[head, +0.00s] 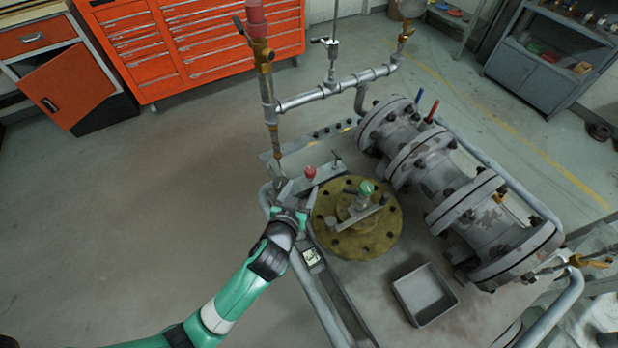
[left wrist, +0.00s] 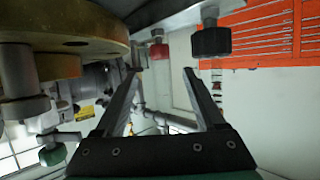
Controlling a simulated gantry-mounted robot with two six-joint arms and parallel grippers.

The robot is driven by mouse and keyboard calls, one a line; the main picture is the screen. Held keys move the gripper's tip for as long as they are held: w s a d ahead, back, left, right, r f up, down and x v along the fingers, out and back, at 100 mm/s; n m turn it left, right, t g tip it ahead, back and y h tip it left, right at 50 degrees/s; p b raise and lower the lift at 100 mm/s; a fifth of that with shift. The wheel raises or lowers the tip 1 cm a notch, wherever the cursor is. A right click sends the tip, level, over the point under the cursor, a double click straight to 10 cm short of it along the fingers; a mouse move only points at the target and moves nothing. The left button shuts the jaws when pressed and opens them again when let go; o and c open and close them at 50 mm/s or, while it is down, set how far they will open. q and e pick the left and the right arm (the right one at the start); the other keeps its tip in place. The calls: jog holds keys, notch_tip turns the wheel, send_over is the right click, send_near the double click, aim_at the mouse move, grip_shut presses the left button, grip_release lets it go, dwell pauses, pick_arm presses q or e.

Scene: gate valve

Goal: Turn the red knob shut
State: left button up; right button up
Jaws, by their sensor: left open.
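The small red knob (head: 310,172) stands on the grey fixture beside the round brass flange (head: 328,232), in the middle of the head view. It also shows in the left wrist view (left wrist: 159,51), beyond my fingers and in line with the gap between them. My left gripper (head: 293,190) is open and just on the near side of the knob, left of the flange. In the left wrist view its two fingers (left wrist: 162,72) are spread with nothing between them. I cannot tell the exact distance to the knob. My right gripper is in neither view.
A vertical pipe with a brass fitting (head: 263,55) rises behind the knob. A flanged grey valve body (head: 410,150) and an empty grey tray (head: 425,295) are to the right. A dark knob (left wrist: 211,41) is near my fingers in the wrist view. Floor on the left is clear.

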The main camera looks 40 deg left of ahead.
aim_at(309, 173)
pick_arm(q)
jog(key=b+x, duration=0.2)
jog(key=x, duration=0.5)
jog(key=shift+w+a+f, duration=0.15)
jog(key=shift+f, duration=0.05)
jog(key=shift+w+a+f, duration=0.1)
jog(key=shift+w+a, duration=0.15)
jog(key=shift+w, duration=0.3)
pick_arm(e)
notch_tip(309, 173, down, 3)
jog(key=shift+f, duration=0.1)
pick_arm(q)
jog(key=shift+c, duration=0.4)
grip_shut()
